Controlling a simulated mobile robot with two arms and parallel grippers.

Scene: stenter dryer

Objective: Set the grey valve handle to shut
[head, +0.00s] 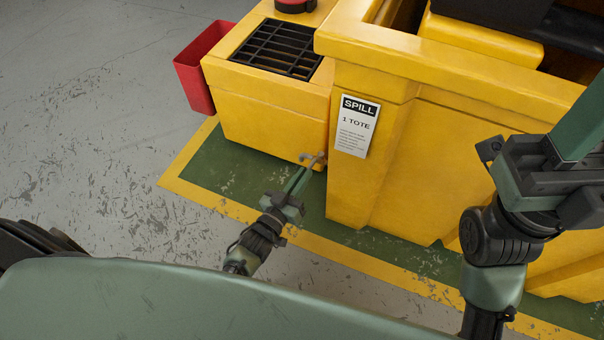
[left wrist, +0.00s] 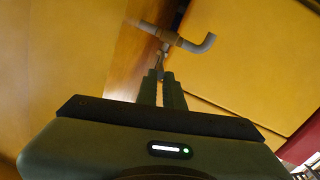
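The grey valve handle (head: 313,158) sits low at the side of the yellow spill unit, by the corner between the grated section and the taller bin. In the left wrist view, its grey crossbar (left wrist: 180,38) has a bent right end, and a thin part runs from it to my fingertips. My left gripper (head: 302,174) reaches it from below; its fingers (left wrist: 161,74) are nearly together on that thin part, with a narrow gap between them. My right gripper (head: 575,130) is raised at the right, in front of the yellow bin; its fingertips are not clearly shown.
The yellow bin (head: 390,200) with a SPILL label (head: 357,126) rises beside the handle. The lower yellow section has a black grate (head: 277,48). A red bin (head: 200,72) stands at its left. Grey floor at the left is clear.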

